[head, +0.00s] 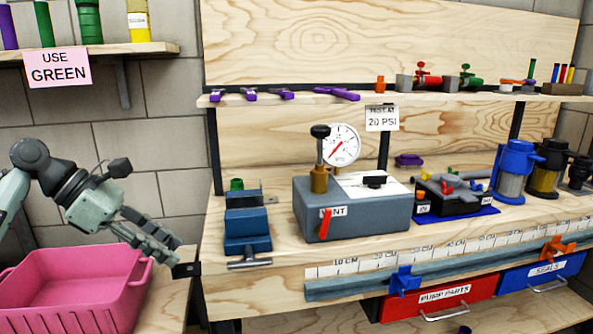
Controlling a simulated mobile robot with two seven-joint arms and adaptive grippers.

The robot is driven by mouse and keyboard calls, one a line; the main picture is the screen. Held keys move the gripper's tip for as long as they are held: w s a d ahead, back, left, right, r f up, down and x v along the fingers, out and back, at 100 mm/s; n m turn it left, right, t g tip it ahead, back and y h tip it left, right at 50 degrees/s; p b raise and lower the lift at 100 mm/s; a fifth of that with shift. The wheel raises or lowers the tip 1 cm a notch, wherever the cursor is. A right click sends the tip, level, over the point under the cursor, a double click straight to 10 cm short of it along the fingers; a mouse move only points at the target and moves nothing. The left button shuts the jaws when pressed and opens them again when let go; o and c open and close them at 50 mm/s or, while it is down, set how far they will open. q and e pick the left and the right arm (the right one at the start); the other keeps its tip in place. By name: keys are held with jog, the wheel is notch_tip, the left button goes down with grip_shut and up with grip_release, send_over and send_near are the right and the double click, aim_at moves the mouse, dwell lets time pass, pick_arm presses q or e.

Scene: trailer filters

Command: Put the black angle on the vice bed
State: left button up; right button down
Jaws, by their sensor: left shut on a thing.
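My left gripper (165,248) reaches in from the left, pointing down to the right, beside the left end of the workbench. It is shut on a small black piece (187,270) at its fingertips, which looks like the black angle; its exact shape is hard to tell. The blue vice (247,225) stands on the bench to the right of the gripper, apart from it, with its grey handle (250,263) at the front. A green piece (236,184) shows at the back of the vice. The vice bed is hard to make out. My right gripper is not in view.
A pink bin (75,285) sits below my left arm. A grey gauge box (350,210) stands right of the vice. A ruler rail (450,250) with blue and orange clamps runs along the bench front, above red (437,298) and blue drawers.

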pick_arm(q)
jog(key=s+d+f+n+t+y, duration=0.1)
jog(key=s+d+f+n+t, duration=0.1)
jog(key=s+f, duration=0.5)
jog(key=shift+d+f+n+t, duration=0.3)
jog(key=shift+d+f+n, duration=0.55)
jog(key=shift+d, duration=0.3)
jog(key=shift+s, duration=0.1)
